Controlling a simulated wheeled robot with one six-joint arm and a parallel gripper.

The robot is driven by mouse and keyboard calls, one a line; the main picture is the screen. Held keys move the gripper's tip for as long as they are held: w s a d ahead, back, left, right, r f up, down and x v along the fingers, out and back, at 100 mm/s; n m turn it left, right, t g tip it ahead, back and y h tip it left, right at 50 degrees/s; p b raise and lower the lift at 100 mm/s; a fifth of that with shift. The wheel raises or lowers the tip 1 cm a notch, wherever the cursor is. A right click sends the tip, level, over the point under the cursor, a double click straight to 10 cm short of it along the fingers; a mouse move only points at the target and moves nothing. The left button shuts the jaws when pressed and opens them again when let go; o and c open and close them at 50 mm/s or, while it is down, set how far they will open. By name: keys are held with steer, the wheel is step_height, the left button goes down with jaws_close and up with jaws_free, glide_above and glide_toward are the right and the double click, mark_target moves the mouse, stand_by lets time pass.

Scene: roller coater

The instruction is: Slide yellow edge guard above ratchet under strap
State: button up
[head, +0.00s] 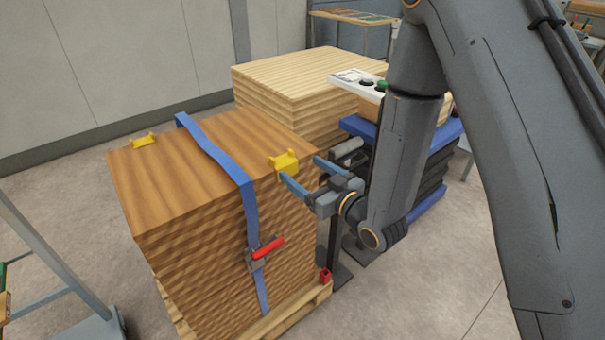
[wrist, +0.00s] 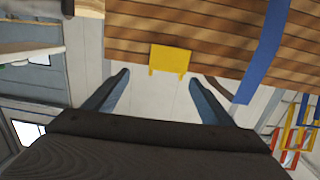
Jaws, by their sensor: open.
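A yellow edge guard (head: 284,163) sits on the top edge of the wooden board stack (head: 190,165), to the right of the blue strap (head: 222,158) and apart from it. The strap runs over the top and down the front face through a ratchet (head: 262,253) with a red handle. My gripper (head: 301,168) is open at the guard's right side. In the wrist view, the guard (wrist: 170,59) lies just beyond the open fingertips (wrist: 159,78), roughly centred between them, and the strap (wrist: 265,52) is to the right. The jaws hold nothing.
Another yellow guard (head: 144,140) lies on the stack's far left edge. The stack stands on a pallet (head: 300,312). A paler board stack (head: 300,75) stands behind. A control panel (head: 358,80) is near my arm. A metal frame (head: 50,255) stands left, with open floor between.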

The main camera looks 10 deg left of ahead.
mark_target(275, 156)
steer(key=shift+s+a+r+y, duration=0.2)
steer(key=shift+s+a+y, duration=0.25)
steer(key=shift+y, duration=0.05)
steer(key=p+x, duration=0.2)
steer(key=x, duration=1)
steer(key=shift+w, duration=0.1)
steer(key=c, duration=1.2)
steer(key=shift+o, duration=0.2)
